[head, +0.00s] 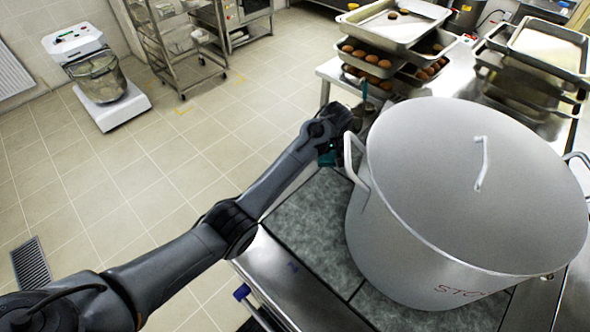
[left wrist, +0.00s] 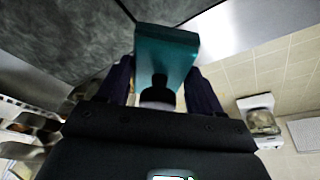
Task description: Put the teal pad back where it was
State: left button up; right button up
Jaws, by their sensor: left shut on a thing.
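My left gripper (head: 330,152) is beside the left handle of the big grey stockpot (head: 460,180), over the near-left part of the worktop. It is shut on the teal pad (left wrist: 168,48). In the left wrist view the pad is a teal block between the two dark fingers. In the head view only a small piece of the pad shows under the wrist; the rest is hidden by my arm. I cannot tell whether the pad touches the worktop or the pot handle. My right gripper is not in view.
The stockpot stands on dark grey stone-like slabs (head: 313,230) set in a steel counter. Stacked trays with brown round items (head: 370,60) stand behind the pot, and more steel trays (head: 545,50) to the right. Open tiled floor (head: 190,160) lies left, with a mixer-like machine (head: 100,80).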

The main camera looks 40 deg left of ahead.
pick_arm(q)
jog(key=s+a+f, duration=0.1)
jog(key=a+f, duration=0.1)
jog(key=a, duration=0.1)
jog(key=s+a+f, duration=0.2)
jog(key=a, duration=0.1)
jog(key=s+a+f, duration=0.1)
jog(key=a+f, duration=0.1)
jog(key=a, duration=0.1)
jog(key=shift+s+a, duration=0.2)
jog(key=shift+a, duration=0.05)
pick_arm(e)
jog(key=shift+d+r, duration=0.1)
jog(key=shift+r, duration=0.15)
pick_arm(q)
jog(key=shift+f, duration=2.1)
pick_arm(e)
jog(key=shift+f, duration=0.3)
pick_arm(q)
jog(key=shift+f, duration=0.1)
jog(key=o, duration=1)
